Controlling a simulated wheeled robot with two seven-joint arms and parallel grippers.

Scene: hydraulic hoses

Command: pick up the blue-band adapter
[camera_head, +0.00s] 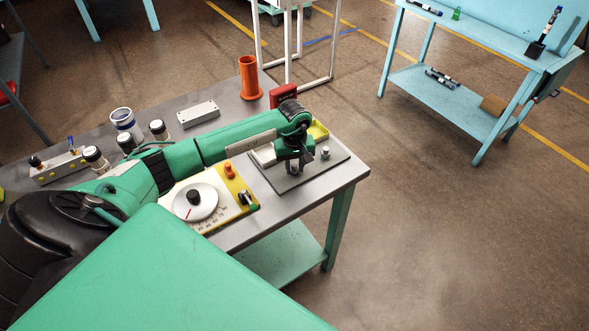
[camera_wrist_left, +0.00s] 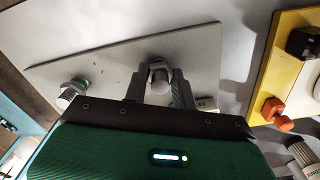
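My left gripper (camera_head: 292,168) points down over a grey plate (camera_head: 333,163) near the table's right end. In the left wrist view, its fingers (camera_wrist_left: 160,84) stand on either side of a metallic hex-headed fitting (camera_wrist_left: 159,72). I cannot tell whether they press on it. No coloured band shows on that fitting, so I cannot confirm that it is the blue-band adapter. A fitting with a green band (camera_wrist_left: 72,91) stands apart on the plate; a small fitting also shows right of the gripper in the head view (camera_head: 325,153). My right gripper is not in view.
A yellow panel with a dial (camera_head: 195,203) and an orange knob (camera_head: 229,170) lies beside the plate. An orange cylinder (camera_head: 249,80), a red block (camera_head: 283,96) and a white box (camera_head: 198,114) are behind my arm. A blue workbench (camera_head: 440,92) stands apart at the back right.

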